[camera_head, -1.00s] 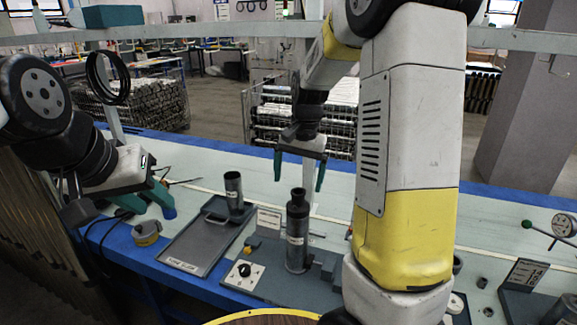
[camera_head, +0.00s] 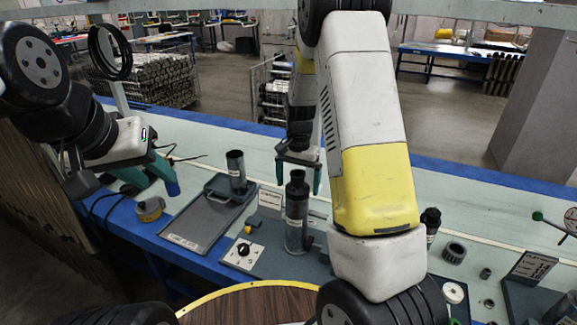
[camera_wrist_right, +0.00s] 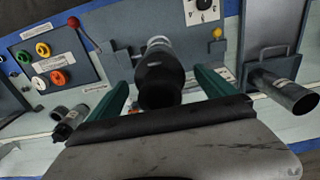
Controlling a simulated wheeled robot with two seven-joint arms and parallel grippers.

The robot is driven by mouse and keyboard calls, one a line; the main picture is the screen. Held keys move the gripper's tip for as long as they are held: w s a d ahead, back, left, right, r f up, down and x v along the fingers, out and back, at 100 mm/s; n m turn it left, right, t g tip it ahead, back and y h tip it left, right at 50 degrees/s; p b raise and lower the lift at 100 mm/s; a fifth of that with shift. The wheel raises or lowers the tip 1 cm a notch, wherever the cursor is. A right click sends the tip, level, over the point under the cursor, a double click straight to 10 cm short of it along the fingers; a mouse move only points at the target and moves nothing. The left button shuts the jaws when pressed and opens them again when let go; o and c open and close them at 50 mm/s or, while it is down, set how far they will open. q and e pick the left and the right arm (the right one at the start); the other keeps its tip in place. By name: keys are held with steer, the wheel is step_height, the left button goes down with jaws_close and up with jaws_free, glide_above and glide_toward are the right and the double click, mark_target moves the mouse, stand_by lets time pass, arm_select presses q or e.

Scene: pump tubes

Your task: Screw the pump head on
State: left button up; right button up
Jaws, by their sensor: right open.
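A dark grey pump tube (camera_head: 296,228) stands upright in the bench fixture in the head view. A darker pump head (camera_head: 298,187) with a narrower neck sits on its top; I cannot tell how tightly it is seated. My right gripper (camera_head: 302,178) is open over the top of the tube. In the right wrist view, the pump head (camera_wrist_right: 160,75) lies between the two teal fingers of my right gripper (camera_wrist_right: 163,80), with gaps on both sides. My left gripper (camera_head: 150,180) hangs at the left with its fingers apart; a blue tip shows beside one finger.
A grey tray (camera_head: 205,220) holds an upright dark cylinder (camera_head: 236,170). A yellow-grey round part (camera_head: 150,209) lies left of it. Dark parts (camera_head: 431,222) stand to the right. The bench behind is mostly clear.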

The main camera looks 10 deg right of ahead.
steer(key=c, duration=1.8)
steer(key=o, duration=1.1)
steer(key=c, duration=0.9)
steer(key=shift+m, duration=1.7)
steer(key=shift+c, duration=0.2)
steer(key=shift+m, duration=0.5)
steer(key=m, duration=0.2)
steer(key=shift+m, duration=0.3)
